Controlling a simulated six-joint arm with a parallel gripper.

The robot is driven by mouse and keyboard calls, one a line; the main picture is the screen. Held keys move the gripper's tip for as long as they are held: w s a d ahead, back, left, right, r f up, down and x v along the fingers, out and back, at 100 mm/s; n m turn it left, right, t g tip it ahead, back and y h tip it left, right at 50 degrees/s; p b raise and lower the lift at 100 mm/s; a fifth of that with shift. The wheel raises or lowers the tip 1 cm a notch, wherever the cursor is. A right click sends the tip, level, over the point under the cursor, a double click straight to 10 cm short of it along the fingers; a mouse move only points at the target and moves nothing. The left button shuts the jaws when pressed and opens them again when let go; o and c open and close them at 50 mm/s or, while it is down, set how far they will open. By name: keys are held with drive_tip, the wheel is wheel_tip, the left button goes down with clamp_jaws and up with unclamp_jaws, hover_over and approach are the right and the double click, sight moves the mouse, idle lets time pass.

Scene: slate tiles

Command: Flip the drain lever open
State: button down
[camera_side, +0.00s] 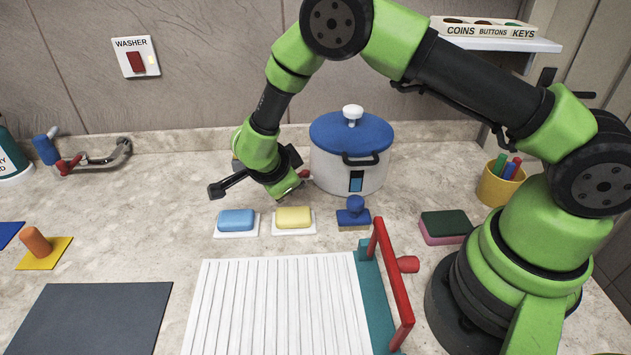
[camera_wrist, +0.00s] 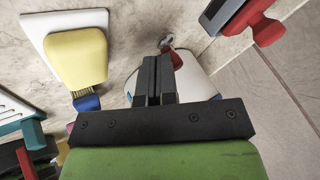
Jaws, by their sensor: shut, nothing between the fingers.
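A white pot (camera_side: 335,172) with a blue lid (camera_side: 351,132) stands at the back of the counter. A small red lever (camera_side: 304,173) shows low on its left side, next to my arm's end. In the wrist view the red lever (camera_wrist: 175,58) sits by a metal spout (camera_wrist: 167,43) on the white pot (camera_wrist: 197,82). My gripper (camera_wrist: 157,60) is shut and empty, its black fingertips just short of the spout and lever. Whether they touch is unclear. The fingers partly hide the pot in the wrist view, and the arm hides their tips in the side view.
A blue sponge (camera_side: 236,220), a yellow sponge (camera_side: 293,217) and a blue-handled brush (camera_side: 353,213) lie in front of the pot. A white ribbed board (camera_side: 277,305) with a red bar (camera_side: 393,285) is nearer. A red and grey fixture (camera_wrist: 262,28) stands near the wall.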

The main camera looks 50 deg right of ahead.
drive_tip(key=shift+s+d, duration=0.1)
drive_tip(key=shift+d, duration=0.05)
drive_tip(key=shift+s+d+f, duration=0.1)
drive_tip(key=shift+s+d, duration=0.4)
drive_tip(key=shift+d, duration=0.25)
drive_tip(key=shift+a, duration=0.1)
drive_tip(key=a, duration=0.1)
drive_tip(key=s+a, duration=0.1)
drive_tip(key=s+a+r, duration=0.1)
drive_tip(key=shift+a+r, duration=0.1)
drive_tip(key=shift+a, duration=0.3)
drive_tip(key=a+r, duration=0.5)
drive_tip(key=r, duration=0.2)
drive_tip(key=shift+w, duration=0.15)
drive_tip(key=shift+r, duration=0.15)
